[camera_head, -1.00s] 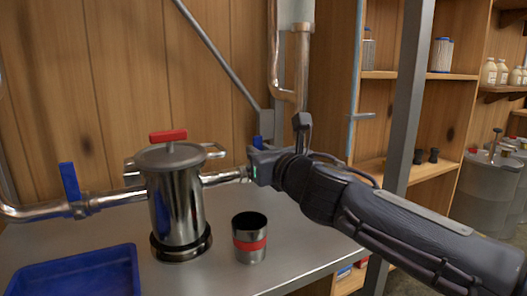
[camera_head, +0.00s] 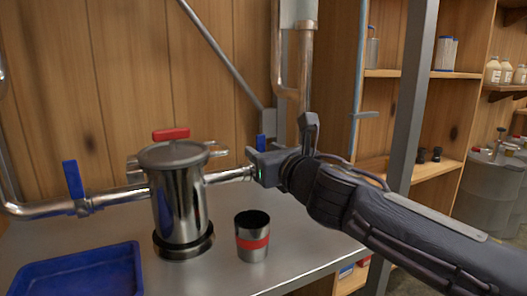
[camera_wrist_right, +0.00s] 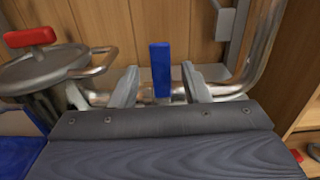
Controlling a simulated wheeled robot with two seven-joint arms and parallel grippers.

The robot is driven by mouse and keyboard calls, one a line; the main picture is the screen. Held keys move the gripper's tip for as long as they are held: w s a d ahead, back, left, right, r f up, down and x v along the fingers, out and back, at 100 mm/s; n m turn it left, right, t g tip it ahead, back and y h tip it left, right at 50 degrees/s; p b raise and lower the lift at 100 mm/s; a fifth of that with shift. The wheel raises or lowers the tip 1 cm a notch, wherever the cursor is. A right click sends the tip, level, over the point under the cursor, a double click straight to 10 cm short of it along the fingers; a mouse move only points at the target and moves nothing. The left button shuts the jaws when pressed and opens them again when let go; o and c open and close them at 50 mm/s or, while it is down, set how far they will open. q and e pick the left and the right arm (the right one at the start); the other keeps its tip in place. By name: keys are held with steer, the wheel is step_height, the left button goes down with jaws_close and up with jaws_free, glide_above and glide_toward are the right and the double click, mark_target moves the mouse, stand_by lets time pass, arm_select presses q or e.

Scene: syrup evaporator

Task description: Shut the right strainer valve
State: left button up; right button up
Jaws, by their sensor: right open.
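The left valve's blue handle (camera_head: 73,179) is also upright. My left gripper is not in view.
A steel cup with a red band (camera_head: 252,236) stands on the metal bench (camera_head: 215,272) in front of my right gripper. A blue tray (camera_head: 80,272) lies at front left. A grey post (camera_head: 408,120) and wooden shelves (camera_head: 425,74) are to the right.

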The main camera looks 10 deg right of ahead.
steer(key=v, duration=0.6)
steer(key=shift+s+p, duration=0.35)
steer(key=shift+p, duration=0.1)
steer(key=shift+d, duration=0.1)
steer(key=s+d+f+m+g+h, duration=0.3)
steer(key=s+d+f+m, duration=0.2)
steer(key=d+f+m, duration=0.55)
steer(key=s+d+f+m+g+h, duration=0.2)
steer(key=s+d+f+m+h, duration=0.4)
steer(key=m, duration=0.7)
steer(key=s+a+f+m+g+y, duration=0.3)
steer(key=s+f+m, duration=0.4)
steer(key=f+m, duration=0.15)
steer(key=s+a+f+m+g+y, duration=0.35)
steer(key=s+f+m, duration=0.35)
steer(key=m, duration=0.3)
step_height(320, 180, up, 25)
steer(key=p, duration=2.4)
steer(key=shift+d+p, duration=0.35)
steer(key=shift+d, duration=0.1)
